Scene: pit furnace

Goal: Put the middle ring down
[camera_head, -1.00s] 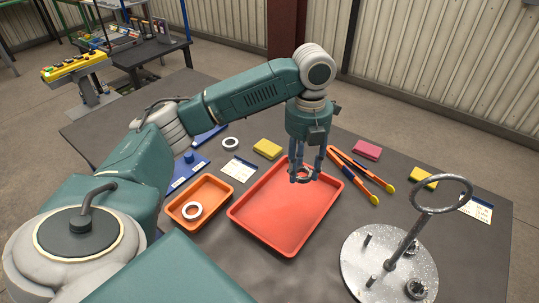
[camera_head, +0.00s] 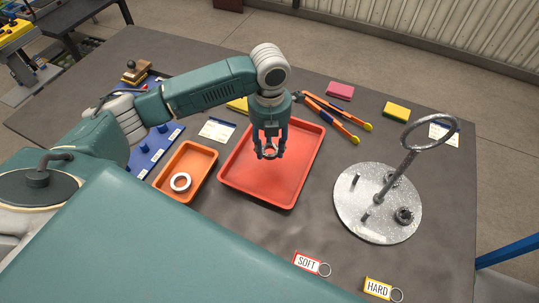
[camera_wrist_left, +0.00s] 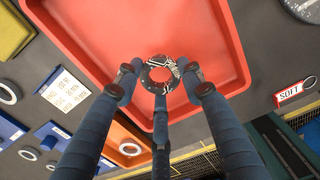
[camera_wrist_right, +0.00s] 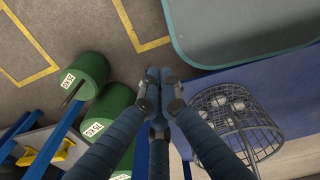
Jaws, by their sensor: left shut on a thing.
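My left gripper (camera_head: 268,150) is shut on a dark metallic ring (camera_head: 270,154). It holds the ring over the red tray (camera_head: 250,187); I cannot tell whether the ring touches the tray floor. In the left wrist view the ring (camera_wrist_left: 157,75) sits between the three fingertips, its hole facing the camera, with the tray behind it. A pale ring (camera_head: 180,182) lies in the smaller orange tray (camera_head: 193,157) to the left. My right gripper (camera_wrist_right: 157,85) shows in the right wrist view; its fingertips are together and empty.
A round metal plate (camera_head: 375,220) with posts, a toothed part and a tall hoop (camera_head: 430,131) stands on the right. Orange-handled tongs (camera_head: 335,115) lie behind the red tray. SOFT (camera_head: 306,262) and HARD (camera_head: 378,288) tags lie at the front. Table between plate and tray is clear.

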